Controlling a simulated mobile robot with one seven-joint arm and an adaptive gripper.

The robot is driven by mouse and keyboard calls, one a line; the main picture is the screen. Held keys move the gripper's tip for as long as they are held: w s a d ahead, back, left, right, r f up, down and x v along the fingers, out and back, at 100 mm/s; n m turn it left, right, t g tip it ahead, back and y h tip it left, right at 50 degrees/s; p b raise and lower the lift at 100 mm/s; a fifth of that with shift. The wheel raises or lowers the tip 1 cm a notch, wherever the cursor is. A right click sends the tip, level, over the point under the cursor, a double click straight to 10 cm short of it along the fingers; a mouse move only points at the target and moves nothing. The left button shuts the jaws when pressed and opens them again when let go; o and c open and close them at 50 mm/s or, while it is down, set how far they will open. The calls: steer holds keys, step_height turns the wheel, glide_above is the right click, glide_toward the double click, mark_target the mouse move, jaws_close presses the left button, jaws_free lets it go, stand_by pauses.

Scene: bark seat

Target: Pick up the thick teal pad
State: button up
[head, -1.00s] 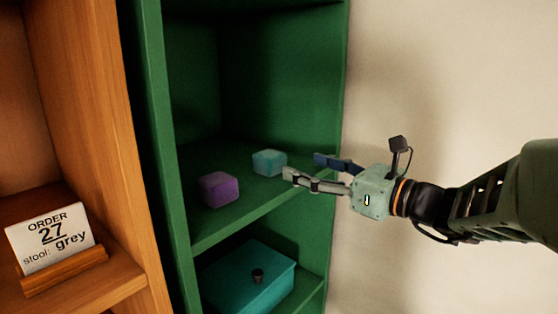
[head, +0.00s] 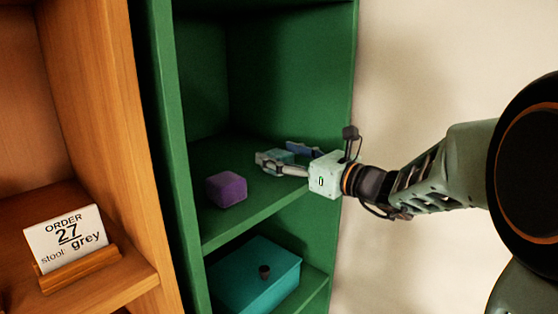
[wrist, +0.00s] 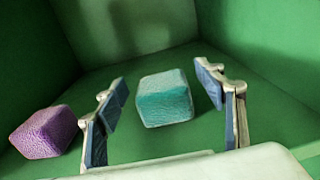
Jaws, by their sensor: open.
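The thick teal pad (wrist: 165,98) is a small rounded block on the green shelf. In the wrist view it lies between and slightly beyond the two blue-padded fingers of my gripper (wrist: 165,112), with gaps on both sides. My gripper (head: 281,158) is open and empty. In the head view the teal pad (head: 279,156) is partly hidden behind the near finger.
A purple block (head: 226,189) sits left of the teal pad, outside my left finger in the wrist view (wrist: 45,132). The green cabinet (head: 190,160) has side walls around the shelf. A teal lidded box (head: 258,283) stands below. An order card (head: 66,238) reads "stool: grey".

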steer(key=c, duration=1)
steer(key=shift+r, duration=0.15)
